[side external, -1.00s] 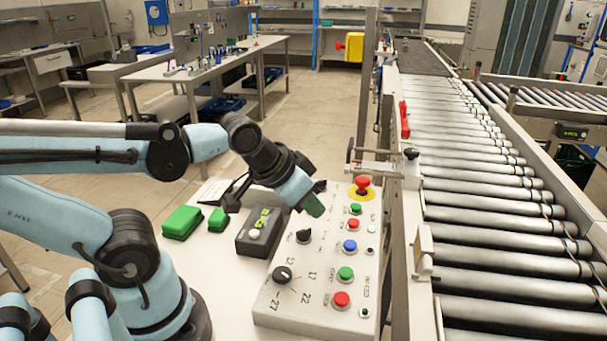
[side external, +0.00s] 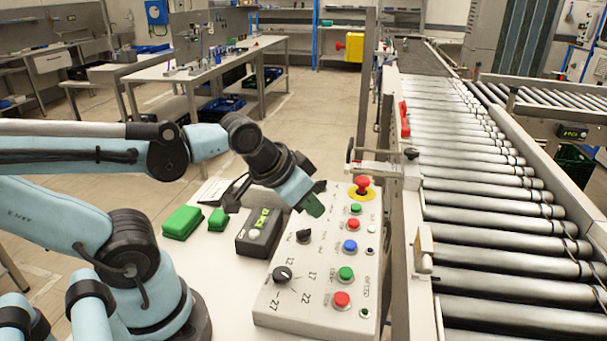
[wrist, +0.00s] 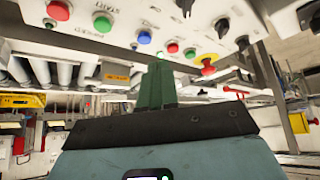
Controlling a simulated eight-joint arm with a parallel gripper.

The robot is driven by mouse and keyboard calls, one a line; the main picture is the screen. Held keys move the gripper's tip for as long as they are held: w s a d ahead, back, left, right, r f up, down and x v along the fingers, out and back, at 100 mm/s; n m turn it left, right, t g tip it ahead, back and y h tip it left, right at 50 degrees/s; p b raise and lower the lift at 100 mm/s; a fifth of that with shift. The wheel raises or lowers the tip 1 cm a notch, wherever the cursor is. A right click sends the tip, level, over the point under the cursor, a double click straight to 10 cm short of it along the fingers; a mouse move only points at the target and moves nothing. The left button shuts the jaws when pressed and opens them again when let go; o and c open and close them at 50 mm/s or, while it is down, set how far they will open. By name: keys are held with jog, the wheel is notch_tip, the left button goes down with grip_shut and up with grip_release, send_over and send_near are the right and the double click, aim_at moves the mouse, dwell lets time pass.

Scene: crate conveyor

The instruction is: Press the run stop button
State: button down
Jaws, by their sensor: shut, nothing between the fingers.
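A white control panel (side external: 318,262) holds a column of round buttons. From the near end these are a red button (side external: 342,299), a green button (side external: 346,273), a blue button (side external: 350,246), a smaller red button (side external: 353,224) and a smaller green button (side external: 356,208). A red mushroom button on a yellow ring (side external: 362,186) sits at the far end. The labels are too small to tell which is run stop. My gripper (side external: 315,210) is shut and empty, its green fingers above the panel's far left part. In the wrist view, its fingers (wrist: 156,84) point toward the panel.
Two black knobs, one of them at the near left (side external: 282,274), stand up from the panel. A dark box with a lit display (side external: 260,232) and green blocks (side external: 183,221) lie left of the panel. A roller conveyor (side external: 480,215) runs along the right.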

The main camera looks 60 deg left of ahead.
dwell(0.4)
notch_tip(320, 180, up, 2)
jog(key=n+t, duration=0.2)
jog(key=n, duration=0.6)
send_over(350, 222)
jog(key=shift+s+r, duration=0.1)
jog(key=shift+r, duration=0.1)
jog(key=shift+f, duration=0.1)
jog(key=shift+f, duration=4.3)
jog(key=shift+f, duration=0.4)
